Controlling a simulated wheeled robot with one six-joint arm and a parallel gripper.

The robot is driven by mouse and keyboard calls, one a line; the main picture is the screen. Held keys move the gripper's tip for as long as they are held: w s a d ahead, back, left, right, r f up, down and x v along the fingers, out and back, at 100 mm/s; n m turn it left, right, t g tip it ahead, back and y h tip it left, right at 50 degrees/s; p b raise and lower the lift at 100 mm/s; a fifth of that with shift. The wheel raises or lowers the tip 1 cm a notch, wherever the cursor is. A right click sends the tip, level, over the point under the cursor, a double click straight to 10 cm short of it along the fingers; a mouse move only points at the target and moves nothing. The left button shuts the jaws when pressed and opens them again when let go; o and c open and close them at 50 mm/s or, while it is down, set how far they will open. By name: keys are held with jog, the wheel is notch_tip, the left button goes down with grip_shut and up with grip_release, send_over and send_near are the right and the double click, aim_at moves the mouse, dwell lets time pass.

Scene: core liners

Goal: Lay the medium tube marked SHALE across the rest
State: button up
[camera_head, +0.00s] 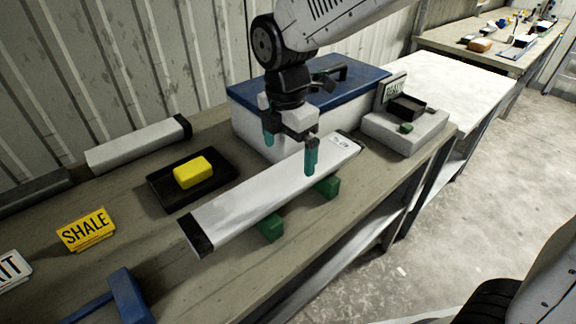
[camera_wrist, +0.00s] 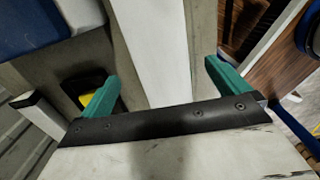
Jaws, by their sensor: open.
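A long white square tube (camera_head: 262,197) with black end caps lies diagonally on the bench over two green blocks (camera_head: 270,227), which look like the rest. It has a small label near its right end, too small to read. My gripper (camera_head: 289,150) is open over the tube's right half, one finger on each side. In the wrist view, the tube (camera_wrist: 158,50) runs between the spread fingers (camera_wrist: 163,85) with gaps on both sides. A yellow SHALE sign (camera_head: 87,230) stands at the left of the bench.
Behind are a white tube (camera_head: 138,145), a black tray (camera_head: 160,190) with a yellow block (camera_head: 192,172), and a blue-lidded box (camera_head: 243,118) close to my gripper. A grey unit (camera_head: 405,133) stands right of the tube. A blue frame (camera_head: 127,295) is front left.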

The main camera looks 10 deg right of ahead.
aim_at(288, 174)
jog(key=shift+r, duration=2.7)
jog(key=s+d+m+t, duration=0.1)
jog(key=s+d+m, duration=1.8)
jog(key=m, duration=0.5)
jog(key=shift+s+d+r+m, duration=0.25)
jog(key=shift+d+m, duration=0.15)
jog(key=shift+d, duration=0.5)
